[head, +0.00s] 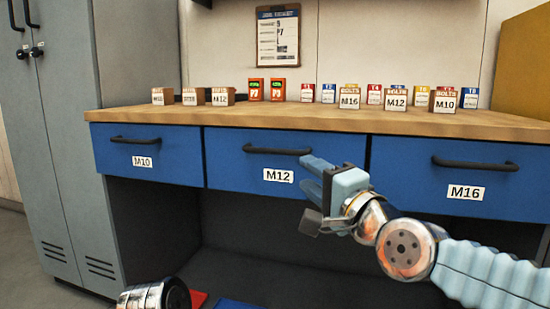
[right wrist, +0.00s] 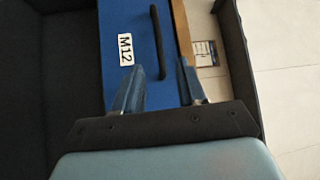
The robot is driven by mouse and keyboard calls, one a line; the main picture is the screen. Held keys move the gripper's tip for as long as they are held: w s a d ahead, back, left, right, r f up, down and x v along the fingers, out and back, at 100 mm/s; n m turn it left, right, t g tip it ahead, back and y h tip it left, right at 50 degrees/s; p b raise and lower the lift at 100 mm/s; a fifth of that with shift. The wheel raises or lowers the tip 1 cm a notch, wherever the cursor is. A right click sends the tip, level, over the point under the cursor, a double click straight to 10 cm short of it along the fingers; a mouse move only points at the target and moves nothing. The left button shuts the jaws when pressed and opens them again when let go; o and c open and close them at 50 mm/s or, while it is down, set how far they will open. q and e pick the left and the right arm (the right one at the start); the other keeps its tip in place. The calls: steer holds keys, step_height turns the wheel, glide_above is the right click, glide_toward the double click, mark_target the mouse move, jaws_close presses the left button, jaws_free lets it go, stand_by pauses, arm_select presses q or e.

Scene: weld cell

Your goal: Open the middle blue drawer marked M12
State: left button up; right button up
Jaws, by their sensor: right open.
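The middle blue drawer (head: 225,165) marked M12 sits flush under the wooden worktop, shut. Its black bar handle (head: 277,151) runs across the upper front, with the white M12 label (head: 278,176) below it. In the right wrist view the drawer (right wrist: 122,75), handle (right wrist: 158,42) and label (right wrist: 126,49) appear turned sideways. My right gripper (head: 308,178) is in front of the drawer's right part, just right of the handle and label. Its fingers (right wrist: 158,85) are open and empty, with the handle beyond them between their lines, apart from them. My left gripper is not in view.
Blue drawers marked M10 (head: 148,158) and M16 (head: 455,180) flank the middle one, both shut. Small labelled boxes (head: 349,97) stand along the wooden worktop (head: 300,118). A grey cabinet (head: 60,150) stands at the left. Space below the drawers is open and dark.

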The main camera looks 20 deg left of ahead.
mark_target(276, 153)
steer(key=p+x, duration=0.4)
steer(key=x, duration=0.7)
steer(key=shift+w+a, duration=0.2)
steer(key=shift+w, duration=0.05)
steer(key=shift+w+a, duration=0.25)
steer(key=shift+w, duration=0.05)
steer(key=shift+c, duration=0.3)
jaws_close()
